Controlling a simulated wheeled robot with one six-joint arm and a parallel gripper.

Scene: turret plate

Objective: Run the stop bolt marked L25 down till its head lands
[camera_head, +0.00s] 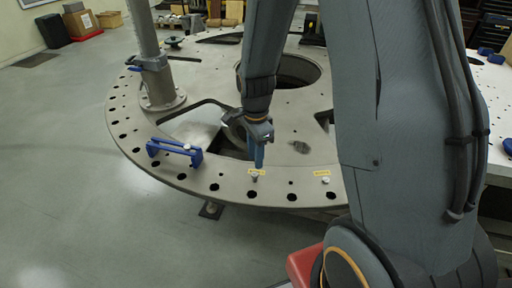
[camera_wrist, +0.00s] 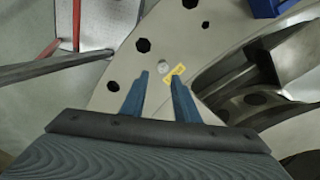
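My gripper (camera_head: 258,164) is above the near rim of the round grey turret plate (camera_head: 228,188). In the wrist view its two blue fingers (camera_wrist: 158,78) are apart with nothing between them. A small bolt (camera_head: 254,177) stands in the rim beside a yellow label, just below the fingertips. In the wrist view its round pale head (camera_wrist: 163,67) lies just ahead of the finger gap, beside the yellow label (camera_wrist: 174,75). A second bolt (camera_head: 325,181) with its own yellow label (camera_head: 321,172) is farther right. I cannot read either label or tell how far the bolts stand up.
A blue bracket (camera_head: 175,151) sits on the plate to the left. A grey post (camera_head: 155,78) rises from the plate at the back left. The plate has large cutouts and a row of rim holes. Floor (camera_head: 70,190) is open at left.

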